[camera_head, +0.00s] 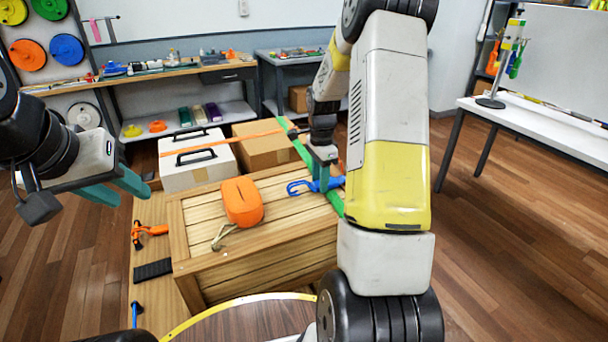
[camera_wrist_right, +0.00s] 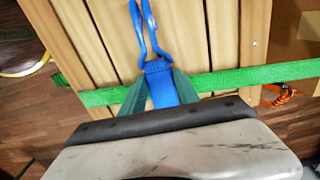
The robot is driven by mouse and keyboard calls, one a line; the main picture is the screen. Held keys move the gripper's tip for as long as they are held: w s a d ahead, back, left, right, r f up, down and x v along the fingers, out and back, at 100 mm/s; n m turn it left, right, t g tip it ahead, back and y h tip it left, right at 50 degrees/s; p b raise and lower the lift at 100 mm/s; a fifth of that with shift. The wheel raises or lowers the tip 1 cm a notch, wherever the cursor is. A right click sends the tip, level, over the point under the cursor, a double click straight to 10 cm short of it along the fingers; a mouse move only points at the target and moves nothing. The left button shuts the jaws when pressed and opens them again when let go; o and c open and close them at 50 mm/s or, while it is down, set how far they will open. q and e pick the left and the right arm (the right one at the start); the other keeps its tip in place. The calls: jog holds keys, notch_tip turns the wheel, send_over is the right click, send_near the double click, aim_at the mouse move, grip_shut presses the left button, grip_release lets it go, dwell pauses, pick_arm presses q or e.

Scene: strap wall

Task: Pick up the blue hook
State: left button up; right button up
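The blue hook (camera_head: 300,186) is at the right side of the wooden crate's top, beside the green strap. It also shows in the right wrist view (camera_wrist_right: 148,30), with its prongs pointing away from the gripper and its wide blue base between my fingers. My right gripper (camera_head: 323,182) is above the crate's right edge, and its teal fingers (camera_wrist_right: 160,78) close on both sides of the hook's base. I cannot tell whether the hook is clear of the lid. My left gripper (camera_head: 133,198) is open and empty, left of the crate.
A green strap (camera_head: 331,198) crosses the crate's right side. A white case (camera_head: 197,172) and a cardboard box (camera_head: 262,154) stand behind. My right arm hides part of the right side.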

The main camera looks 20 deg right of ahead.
grip_shut()
jog(key=shift+r, duration=0.45)
jog(key=r, duration=0.3)
jog(key=shift+s+a, duration=0.2)
jog(key=shift+s, duration=0.1)
jog(key=s+a, duration=0.2)
jog(key=s, duration=0.2)
jog(key=s+a, duration=0.3)
jog(key=s, duration=0.1)
jog(key=s+a+r, duration=0.1)
jog(key=s+a, duration=0.2)
jog(key=s, duration=0.1)
jog(key=shift+s+a, duration=0.2)
jog(key=shift+s, duration=0.2)
